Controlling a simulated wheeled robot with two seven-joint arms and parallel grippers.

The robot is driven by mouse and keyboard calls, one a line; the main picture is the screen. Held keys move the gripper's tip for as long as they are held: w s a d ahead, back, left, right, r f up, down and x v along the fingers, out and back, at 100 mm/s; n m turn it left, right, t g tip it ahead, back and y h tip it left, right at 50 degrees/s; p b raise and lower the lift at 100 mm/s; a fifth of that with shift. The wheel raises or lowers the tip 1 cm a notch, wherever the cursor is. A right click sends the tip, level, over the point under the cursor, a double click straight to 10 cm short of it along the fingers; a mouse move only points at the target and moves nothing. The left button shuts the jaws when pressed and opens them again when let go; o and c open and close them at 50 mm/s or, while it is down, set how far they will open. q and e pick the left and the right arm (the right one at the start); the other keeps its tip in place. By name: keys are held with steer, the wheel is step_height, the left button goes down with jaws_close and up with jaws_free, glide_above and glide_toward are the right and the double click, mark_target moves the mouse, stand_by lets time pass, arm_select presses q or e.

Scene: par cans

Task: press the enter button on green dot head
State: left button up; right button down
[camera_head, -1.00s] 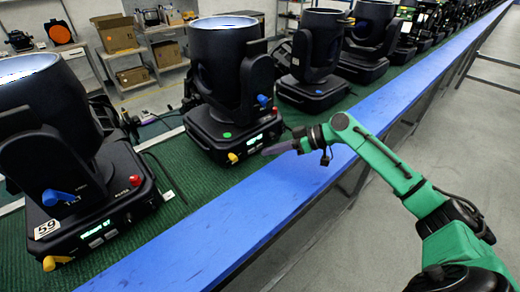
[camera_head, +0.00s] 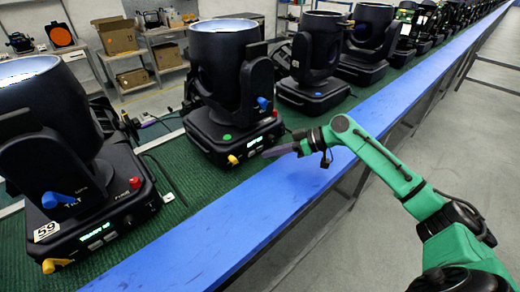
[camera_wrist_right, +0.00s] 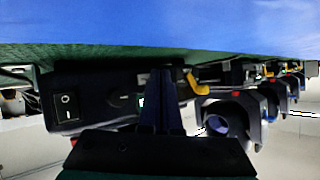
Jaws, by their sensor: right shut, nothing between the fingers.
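The green dot head (camera_head: 222,80) is a black moving-head light on the green belt, with a green dot (camera_head: 227,137) on its base. Its base front has a small lit display (camera_head: 253,142) and a yellow lever (camera_head: 233,159); the enter button is too small to make out. My right gripper (camera_head: 266,153) is shut and empty, its fingertips just in front of that panel; contact cannot be told. The right wrist view is upside down: the shut fingers (camera_wrist_right: 161,78) cover part of the panel, near the yellow lever (camera_wrist_right: 196,84). My left gripper is out of view.
More heads (camera_head: 313,50) line the belt behind. A blue rail (camera_head: 245,212) runs along the belt's edge under my right forearm. Grey floor lies open at the right.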

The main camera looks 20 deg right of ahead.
steer(key=shift+w, duration=0.1)
stand_by(0.7)
steer(key=shift+w+a, duration=0.15)
steer(key=shift+w, duration=0.15)
steer(key=shift+w, duration=0.35)
stand_by(0.6)
steer(key=shift+s, duration=0.75)
steer(key=shift+s+d, duration=0.1)
steer(key=shift+d, duration=0.1)
steer(key=shift+s+d+p, duration=0.25)
steer(key=shift+s, duration=0.5)
steer(key=shift+s+d+p, duration=0.25)
steer(key=shift+s+p, duration=0.05)
steer(key=shift+s, duration=0.5)
steer(key=shift+s+d+p, duration=0.25)
steer(key=shift+s, duration=0.5)
